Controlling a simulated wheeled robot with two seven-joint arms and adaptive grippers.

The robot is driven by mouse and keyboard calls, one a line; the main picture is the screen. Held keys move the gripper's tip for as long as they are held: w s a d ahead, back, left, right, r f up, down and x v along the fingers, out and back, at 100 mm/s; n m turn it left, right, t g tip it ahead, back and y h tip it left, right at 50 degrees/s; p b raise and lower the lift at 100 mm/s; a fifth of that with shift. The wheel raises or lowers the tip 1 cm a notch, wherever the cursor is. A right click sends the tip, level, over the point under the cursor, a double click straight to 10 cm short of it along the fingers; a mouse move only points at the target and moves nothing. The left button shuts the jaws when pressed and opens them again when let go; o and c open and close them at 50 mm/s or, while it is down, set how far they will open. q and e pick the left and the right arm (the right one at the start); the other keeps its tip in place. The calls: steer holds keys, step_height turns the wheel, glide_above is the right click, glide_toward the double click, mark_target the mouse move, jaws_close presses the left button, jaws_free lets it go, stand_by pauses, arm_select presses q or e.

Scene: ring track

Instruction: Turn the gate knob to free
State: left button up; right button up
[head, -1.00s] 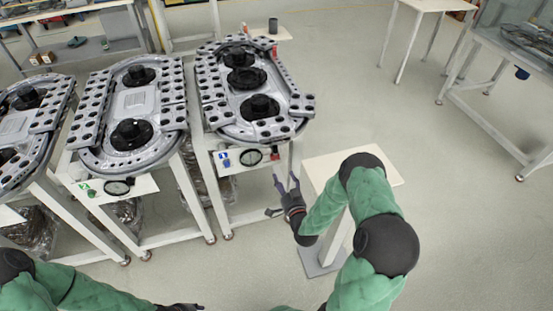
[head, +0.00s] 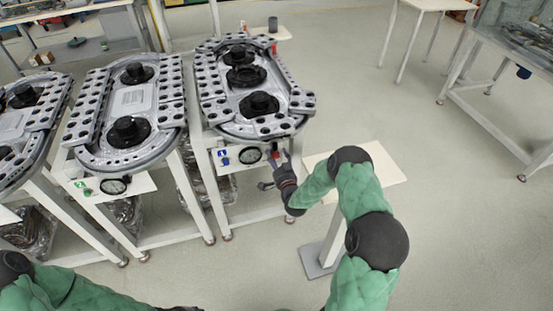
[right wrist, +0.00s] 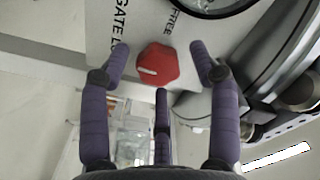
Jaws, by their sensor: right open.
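The gate knob is a red octagonal knob (right wrist: 158,66) with a pale pointer line, on a white panel (right wrist: 100,27). In the right wrist view the words "GATE L..." and "FREE" show beside it. The pointer line lies at its lower left, away from the word FREE. My right gripper (right wrist: 158,60) is open, with fingers on both sides of the knob and a third finger below it; I cannot tell whether they touch it. In the head view my right gripper (head: 279,160) is at the panel and mostly hides the knob. My left gripper (head: 180,309) is at the bottom edge, partly cut off.
A round gauge (head: 250,156) sits beside the knob, under the ring track (head: 212,88). Another track stand (head: 88,115) is to the left. A small white table (head: 385,178) stands beside my right arm. Open floor lies to the right.

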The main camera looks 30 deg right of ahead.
steer(key=c, duration=1.1)
steer(key=shift+m, duration=0.3)
steer(key=shift+c, duration=0.2)
steer(key=m+b, duration=0.2)
steer(key=m, duration=0.1)
steer(key=shift+d+r+m, duration=0.1)
steer(key=shift+d+m, duration=0.05)
steer(key=shift+m, duration=0.15)
steer(key=m+b, duration=0.1)
steer(key=m, duration=0.3)
steer(key=shift+m+b, duration=0.3)
steer(key=shift+b, duration=0.05)
steer(key=m+b, duration=0.1)
steer(key=m, duration=0.3)
steer(key=shift+d+m+b, duration=0.1)
steer(key=shift+m+b, duration=0.2)
steer(key=m+b, duration=0.1)
steer(key=m, duration=0.3)
steer(key=shift+m, duration=0.3)
